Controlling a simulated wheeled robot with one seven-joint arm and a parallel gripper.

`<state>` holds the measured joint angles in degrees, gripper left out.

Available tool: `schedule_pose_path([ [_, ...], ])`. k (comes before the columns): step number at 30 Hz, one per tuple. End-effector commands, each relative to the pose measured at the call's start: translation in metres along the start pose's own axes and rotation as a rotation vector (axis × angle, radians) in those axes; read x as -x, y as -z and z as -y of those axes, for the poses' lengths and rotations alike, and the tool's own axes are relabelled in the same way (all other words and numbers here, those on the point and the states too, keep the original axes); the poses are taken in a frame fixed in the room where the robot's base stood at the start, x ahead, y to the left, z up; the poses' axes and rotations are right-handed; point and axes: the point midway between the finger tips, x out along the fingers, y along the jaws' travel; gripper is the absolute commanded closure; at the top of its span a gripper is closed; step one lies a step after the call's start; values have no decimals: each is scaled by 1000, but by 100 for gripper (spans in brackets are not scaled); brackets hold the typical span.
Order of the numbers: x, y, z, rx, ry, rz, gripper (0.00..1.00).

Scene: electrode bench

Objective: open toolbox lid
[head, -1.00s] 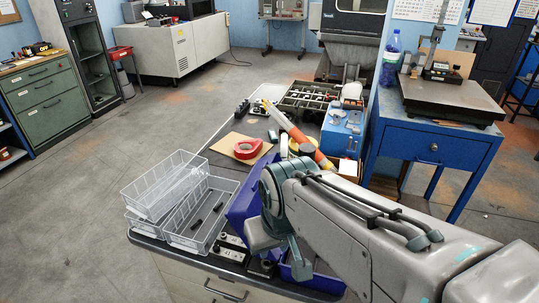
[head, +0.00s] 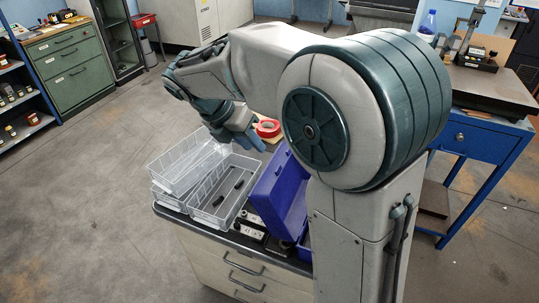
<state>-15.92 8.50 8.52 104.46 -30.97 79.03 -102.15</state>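The toolbox is blue-purple and stands at the front right of the bench. Its lid (head: 277,196) is raised and tilted up, with the inside of the panel showing. A little of the toolbox's lower body (head: 304,246) shows below the lid; my arm hides the rest. My gripper (head: 240,133) hangs above the bench, up and to the left of the lid in the picture, and looks apart from it. Its fingers are small and seen from the side, so whether they are open or shut is unclear.
Clear plastic baskets (head: 212,190) stand left of the lid, dark pieces in one. A red tape roll (head: 267,128) lies behind. A blue table (head: 480,140) stands at right. The floor at left is free.

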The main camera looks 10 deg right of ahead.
Motion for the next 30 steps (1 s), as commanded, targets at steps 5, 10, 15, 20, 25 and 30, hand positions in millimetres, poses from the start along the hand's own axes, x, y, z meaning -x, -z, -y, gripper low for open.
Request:
schedule_pose_path([
  [5,9,-5,-18,196,33,36,72],
  [10,-1,-6,-21,237,42,42,72],
  [15,-30,-7,-19,235,44,40,72],
  [20,-66,-9,-17,235,44,39,72],
  [25,-98,-10,-16,233,43,39,72],
  [30,-119,-11,-16,234,41,41,72],
])
